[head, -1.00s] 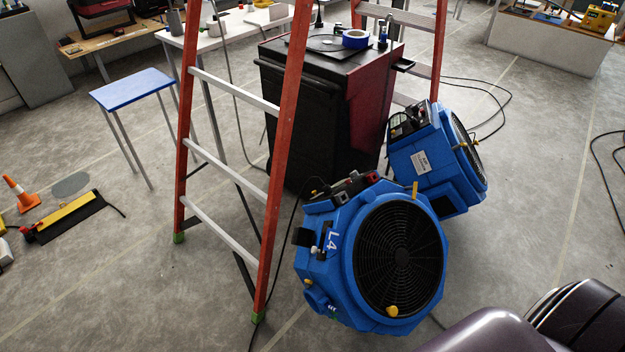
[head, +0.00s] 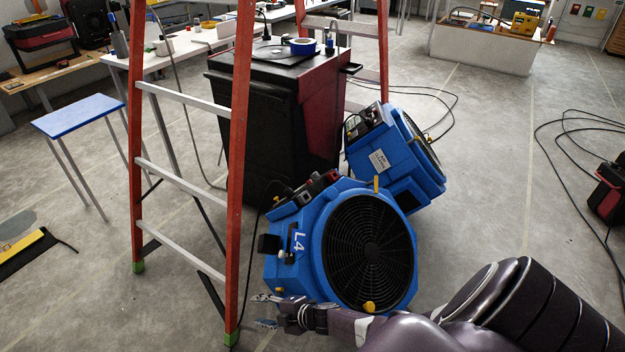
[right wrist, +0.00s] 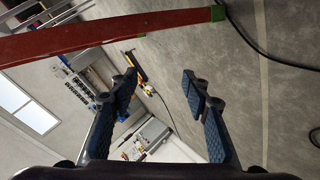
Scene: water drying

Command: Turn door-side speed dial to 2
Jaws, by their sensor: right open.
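A blue blower marked L4 (head: 372,243) with a round black grille stands on the floor. A control panel (head: 308,190) is on its top left, its dial setting too small to read. A second blue blower (head: 405,160) sits tilted behind it, with its own panel (head: 364,122). I cannot tell which dial is door-side. My right gripper (head: 264,310) is open and empty, low at the front left of the L4 blower, below its panel. In the right wrist view the open fingers (right wrist: 160,83) have nothing between them. My left gripper is out of view.
An orange stepladder (head: 240,170) stands just left of the L4 blower, close to my right gripper; its rail crosses the right wrist view. A black and red cabinet (head: 270,120) is behind the blowers. Cables (head: 565,180) lie on the floor at right.

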